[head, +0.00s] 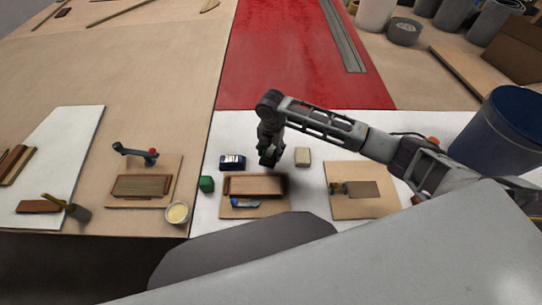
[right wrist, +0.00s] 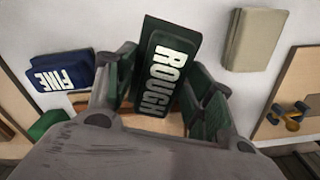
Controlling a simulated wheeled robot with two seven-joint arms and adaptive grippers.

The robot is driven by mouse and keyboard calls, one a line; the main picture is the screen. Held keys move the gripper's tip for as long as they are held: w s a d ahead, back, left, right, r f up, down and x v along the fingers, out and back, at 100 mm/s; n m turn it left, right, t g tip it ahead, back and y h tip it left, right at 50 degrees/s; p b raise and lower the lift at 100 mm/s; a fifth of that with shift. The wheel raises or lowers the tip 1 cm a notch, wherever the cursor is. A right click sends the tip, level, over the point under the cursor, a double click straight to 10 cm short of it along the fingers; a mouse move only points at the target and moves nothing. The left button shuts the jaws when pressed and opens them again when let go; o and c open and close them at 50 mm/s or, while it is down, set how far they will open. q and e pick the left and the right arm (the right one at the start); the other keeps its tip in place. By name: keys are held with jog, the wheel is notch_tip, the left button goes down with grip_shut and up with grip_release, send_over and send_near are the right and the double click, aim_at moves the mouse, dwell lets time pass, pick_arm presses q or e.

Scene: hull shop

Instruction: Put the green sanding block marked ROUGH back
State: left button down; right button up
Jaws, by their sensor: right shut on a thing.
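The green sanding block marked ROUGH (right wrist: 168,75) is between the fingers of my right gripper (right wrist: 163,80) in the right wrist view. The gripper is shut on it, and its white lettering faces the camera. In the head view my right gripper (head: 269,156) is above the white surface, just behind a wooden piece (head: 256,184) on a board. The block is not clearly visible there, and I cannot tell whether it touches the surface. A blue block marked FINE (right wrist: 62,76) lies to its left, also in the head view (head: 232,162). My left gripper is not in view.
A beige block (head: 303,157) sits right of the gripper. A small green block (head: 206,184) and a cup (head: 178,212) are at left. A board with a tool (head: 352,202) lies at right, near a blue drum (head: 500,135). The red panel (head: 295,50) behind is mostly clear.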

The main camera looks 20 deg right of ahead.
aim_at(271, 156)
jog(key=shift+f, duration=1.85)
jog(key=o, duration=1)
jog(key=shift+f, duration=0.1)
jog(key=shift+r, duration=6.1)
